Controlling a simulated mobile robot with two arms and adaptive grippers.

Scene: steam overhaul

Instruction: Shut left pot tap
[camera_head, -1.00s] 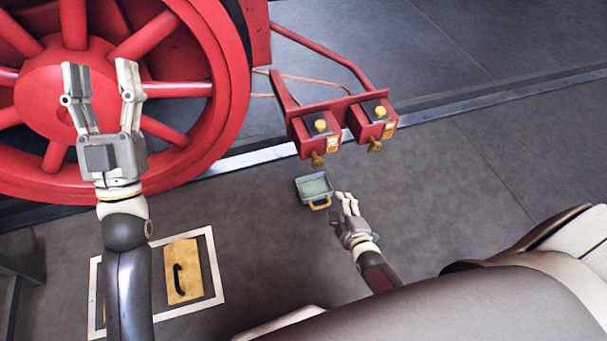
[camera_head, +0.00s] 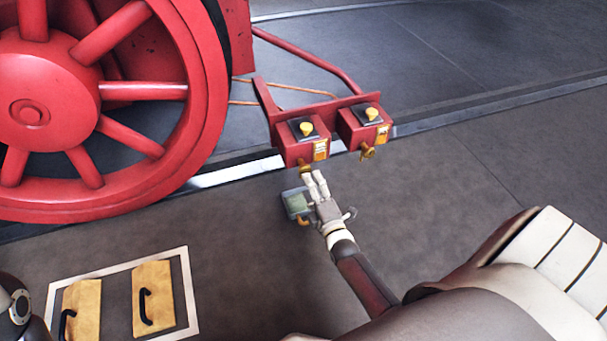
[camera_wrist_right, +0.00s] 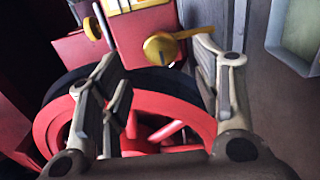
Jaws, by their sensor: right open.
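Two red pots hang side by side on a red bracket. The left pot (camera_head: 301,147) has a yellow knob (camera_head: 306,129) on top and a small brass tap (camera_head: 304,167) low on its front. The right pot (camera_head: 361,127) has a matching tap (camera_head: 367,153). My right gripper (camera_head: 315,184) is just below the left pot's tap. In the right wrist view my right gripper (camera_wrist_right: 160,72) is open, with a brass tap (camera_wrist_right: 160,48) between and just beyond its fingertips. The tap's lever points toward the right finger; I cannot tell if they touch. My left gripper is out of view.
A blue-grey tray (camera_head: 291,205) with a yellow handle lies on the floor under my right gripper, partly covered. A large red wheel (camera_head: 85,45) stands at left. Wooden panels with black handles (camera_head: 152,297) lie in a white frame at lower left. Floor at right is clear.

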